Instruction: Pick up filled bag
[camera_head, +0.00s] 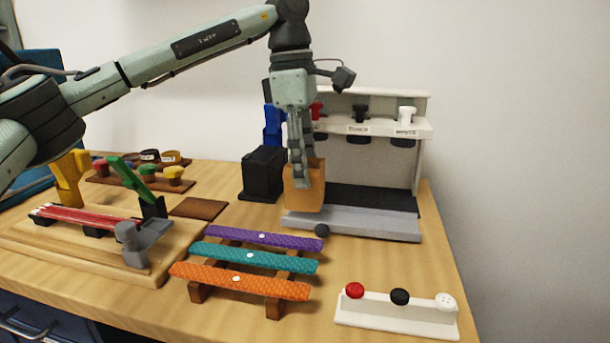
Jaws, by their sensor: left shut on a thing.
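The bag (312,201) is a small tan-orange upright bag at the left front of the white dispenser stand. My left gripper (302,180) comes down from above and is shut on the bag, with its fingers over the upper part. The bag's bottom is at the left end of the stand's grey ledge; I cannot tell whether it touches. The bag's contents are hidden. My right gripper is out of view.
The white dispenser stand (423,160) rises behind and right of the bag. A black box (262,174) is close on its left.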

